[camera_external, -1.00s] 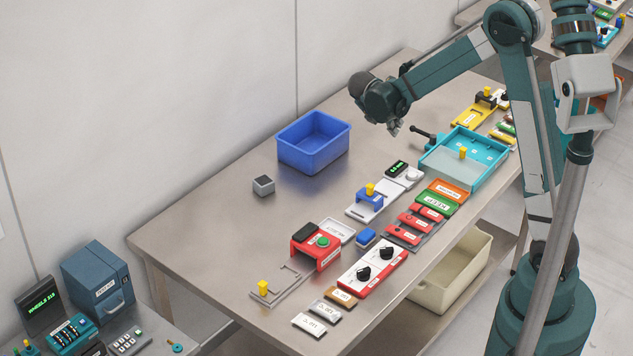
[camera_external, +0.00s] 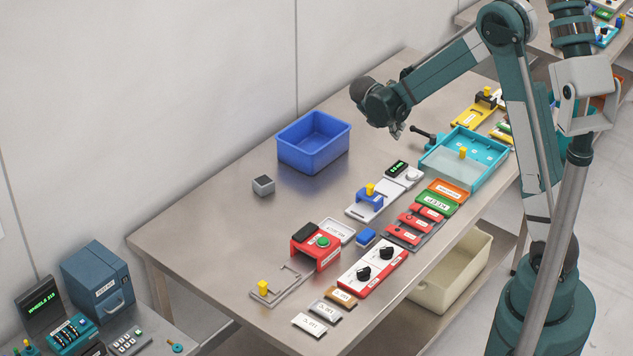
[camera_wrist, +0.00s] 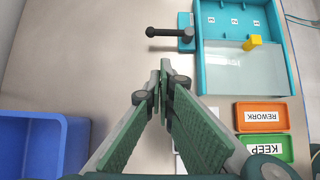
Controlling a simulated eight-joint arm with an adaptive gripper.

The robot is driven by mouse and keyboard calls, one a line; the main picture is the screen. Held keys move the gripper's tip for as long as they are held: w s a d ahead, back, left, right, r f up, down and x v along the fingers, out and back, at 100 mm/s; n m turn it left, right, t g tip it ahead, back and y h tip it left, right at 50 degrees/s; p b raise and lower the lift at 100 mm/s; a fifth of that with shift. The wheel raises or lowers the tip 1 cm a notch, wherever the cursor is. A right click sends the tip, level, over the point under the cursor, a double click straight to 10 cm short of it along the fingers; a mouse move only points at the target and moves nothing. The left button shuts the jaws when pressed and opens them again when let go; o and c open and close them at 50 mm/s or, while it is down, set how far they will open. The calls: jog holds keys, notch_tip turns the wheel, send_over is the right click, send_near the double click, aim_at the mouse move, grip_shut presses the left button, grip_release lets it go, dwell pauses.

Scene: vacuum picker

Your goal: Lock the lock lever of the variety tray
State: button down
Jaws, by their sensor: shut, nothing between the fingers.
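The teal variety tray (camera_external: 441,181) stands toward the far right of the bench. It also shows at the top right of the wrist view (camera_wrist: 199,62). Its black lock lever (camera_external: 420,132) juts left from a teal block at the tray's side. In the wrist view the lever (camera_wrist: 165,32) lies across the picture, its round knob at the left end. A yellow knob (camera_wrist: 252,42) sits by the tray's clear cover. My gripper (camera_external: 398,131) is shut and empty above the bench, left of the lever. In the wrist view its fingertips (camera_wrist: 160,76) meet below the lever, apart from it.
A blue bin (camera_external: 313,143) stands to the left of my gripper. Orange REWORK (camera_wrist: 262,116) and green KEEP (camera_wrist: 268,147) trays lie in front of the variety tray. A yellow fixture (camera_external: 474,115) stands behind it. Bare bench lies between bin and lever.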

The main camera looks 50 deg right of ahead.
jog(key=b+x, duration=0.1)
jog(key=x, duration=0.7)
jog(key=d, duration=0.2)
jog(key=shift+d+f, duration=0.25)
jog(key=shift+d, duration=0.15)
jog(key=shift+d+f+b, duration=0.1)
jog(key=shift+d+b, duration=0.2)
jog(key=shift+d, duration=0.3)
